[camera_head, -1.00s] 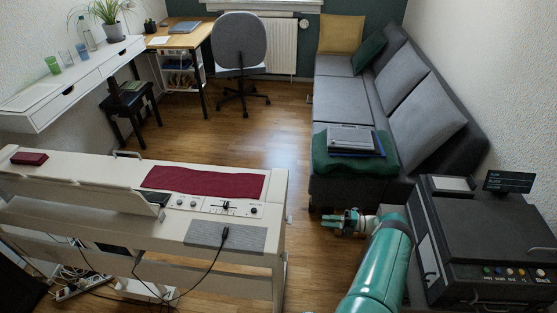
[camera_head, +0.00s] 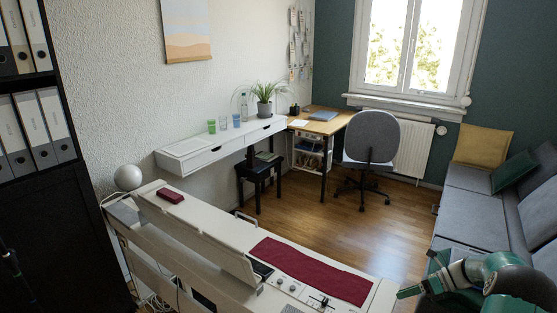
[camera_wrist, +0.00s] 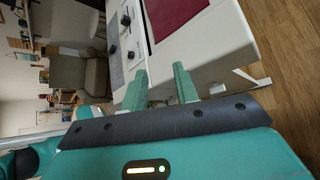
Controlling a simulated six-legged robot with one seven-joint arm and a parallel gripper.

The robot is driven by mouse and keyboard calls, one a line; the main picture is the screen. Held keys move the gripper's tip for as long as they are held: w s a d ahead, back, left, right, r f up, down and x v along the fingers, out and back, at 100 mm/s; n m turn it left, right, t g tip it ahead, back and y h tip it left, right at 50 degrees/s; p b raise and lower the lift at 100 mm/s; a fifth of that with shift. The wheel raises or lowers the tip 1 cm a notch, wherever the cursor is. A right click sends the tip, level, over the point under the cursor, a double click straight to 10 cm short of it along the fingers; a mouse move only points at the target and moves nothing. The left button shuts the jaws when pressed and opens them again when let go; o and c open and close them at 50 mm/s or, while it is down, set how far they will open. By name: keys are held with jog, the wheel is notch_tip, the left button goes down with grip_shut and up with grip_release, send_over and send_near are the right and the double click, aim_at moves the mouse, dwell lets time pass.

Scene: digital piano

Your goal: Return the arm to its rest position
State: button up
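My teal arm reaches in from the right edge of the head view, bent, with my gripper (camera_head: 408,291) pointing left near the right end of the white digital piano (camera_head: 215,240). In the wrist view my gripper (camera_wrist: 161,80) shows two green fingers standing apart with nothing between them. Behind them is the piano's white end (camera_wrist: 215,45), with knobs and the dark red cloth (camera_wrist: 175,12). I cannot tell whether the fingers touch the piano. Much of my arm is outside the head view.
The red cloth (camera_head: 312,272) and a small red case (camera_head: 171,195) lie on the piano. A grey sofa (camera_head: 468,209) stands at the right, close to my arm. An office chair (camera_head: 371,142) and desk (camera_head: 318,125) are at the back. Wooden floor (camera_head: 300,215) is open between.

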jog(key=s+a+r+n+g+h, duration=0.1)
jog(key=s+a+r+n+h, duration=0.25)
jog(key=a+r+n, duration=0.5)
jog(key=s+a+r+n+g+h, duration=0.1)
jog(key=s+a+r+n+h, duration=0.3)
jog(key=a+r, duration=0.7)
jog(key=s+a+r+n+t+h, duration=0.1)
jog(key=s+a+r+n, duration=0.1)
jog(key=s+n, duration=0.3)
jog(key=s+a+r+n+t+h, duration=0.1)
jog(key=s+a+r+n+t, duration=0.1)
jog(key=s+n, duration=0.4)
jog(key=s+a+r+n+t+h, duration=0.1)
jog(key=s+a+r+n+t, duration=0.1)
jog(key=s+n, duration=0.3)
jog(key=s+a+r, duration=0.1)
jog(key=s, duration=0.3)
jog(key=shift+s+r+n+h, duration=0.3)
jog(key=shift+r+n+h, duration=0.05)
